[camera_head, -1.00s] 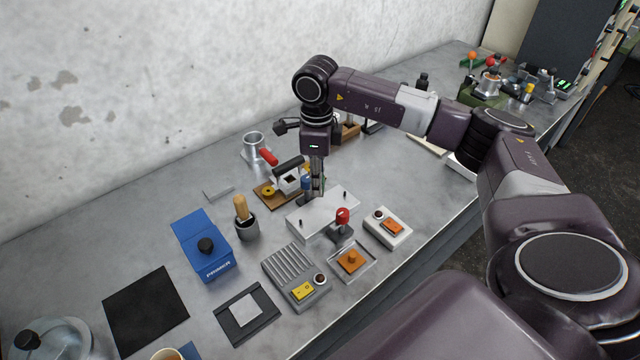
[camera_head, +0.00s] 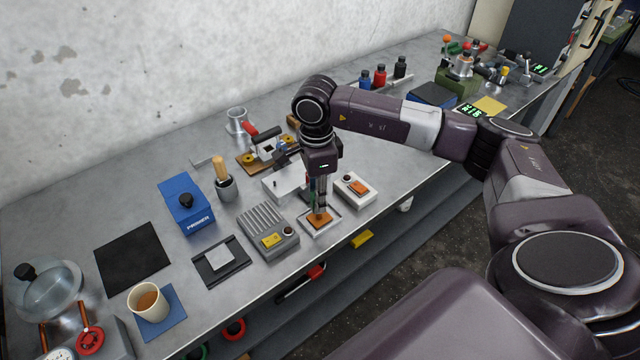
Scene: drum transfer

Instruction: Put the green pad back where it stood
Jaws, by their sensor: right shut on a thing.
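My right gripper (camera_head: 319,209) points down and is shut at the top of an orange pad (camera_head: 320,221). The pad sits in a shallow pale tray (camera_head: 333,231) near the table's front edge. The fingers cover the pad's knob, so the exact grip is hard to see. A thin green patch (camera_head: 311,187) shows beside the fingers; I cannot tell whether it is the green pad or part of my gripper. No other green pad is plain to see. My left gripper is not in view.
A white box with an orange top (camera_head: 355,188) is close right of the gripper. A grey ribbed block (camera_head: 268,228) is close left, and a white block (camera_head: 281,184) lies behind. A cup (camera_head: 148,299) stands at front left.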

